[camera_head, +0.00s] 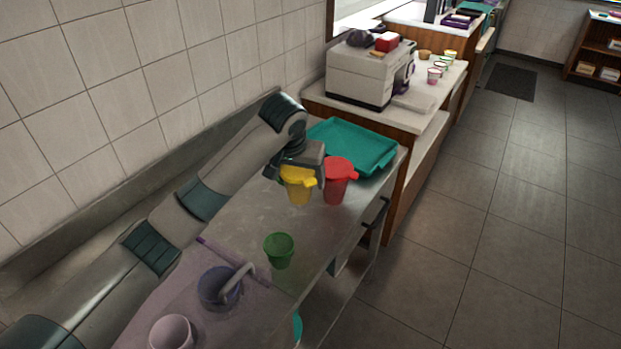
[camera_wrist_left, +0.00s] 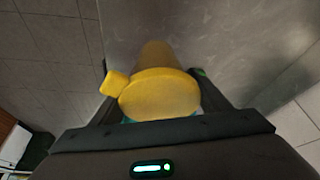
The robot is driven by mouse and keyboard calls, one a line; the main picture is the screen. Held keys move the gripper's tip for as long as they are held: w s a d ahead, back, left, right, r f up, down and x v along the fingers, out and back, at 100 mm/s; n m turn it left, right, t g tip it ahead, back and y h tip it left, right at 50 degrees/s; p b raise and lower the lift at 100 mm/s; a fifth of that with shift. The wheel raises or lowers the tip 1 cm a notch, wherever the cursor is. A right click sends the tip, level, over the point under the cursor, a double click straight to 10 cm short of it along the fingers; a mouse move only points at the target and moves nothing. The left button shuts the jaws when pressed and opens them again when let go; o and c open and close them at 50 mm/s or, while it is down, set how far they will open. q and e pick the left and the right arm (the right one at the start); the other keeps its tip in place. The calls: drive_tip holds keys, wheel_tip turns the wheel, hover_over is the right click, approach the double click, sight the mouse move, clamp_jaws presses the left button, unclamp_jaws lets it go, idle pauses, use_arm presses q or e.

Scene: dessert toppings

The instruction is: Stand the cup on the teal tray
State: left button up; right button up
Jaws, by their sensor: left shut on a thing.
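A yellow cup (camera_head: 299,187) with a yellow top and a side tab is in my left gripper (camera_head: 298,172). The gripper is shut on it. In the left wrist view the yellow cup (camera_wrist_left: 160,95) sits between the two fingers (camera_wrist_left: 158,100). The cup looks upright in the head view; I cannot tell whether its base touches the counter. The teal tray (camera_head: 352,140) lies on the counter just behind it and looks empty, though my arm and the cups hide part of its near side. My right gripper is not in view.
A red cup (camera_head: 338,183) of the same kind stands close right of the yellow one, before the tray. A green cup (camera_head: 279,252), a dark blue container (camera_head: 215,287) with a grey handle and a pale cup (camera_head: 172,332) stand nearer. A white machine (camera_head: 358,77) is beyond the tray.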

use_arm(q)
drive_tip(key=s+a+n+b, duration=0.1)
drive_tip(key=s+a, duration=0.4)
drive_tip(key=a, duration=0.1)
drive_tip(key=s+a+n+b, duration=0.1)
drive_tip(key=s+a, duration=0.5)
drive_tip(key=s+a+r+n+y+b, duration=0.1)
drive_tip(key=s+a, duration=0.5)
drive_tip(key=shift+a, duration=0.15)
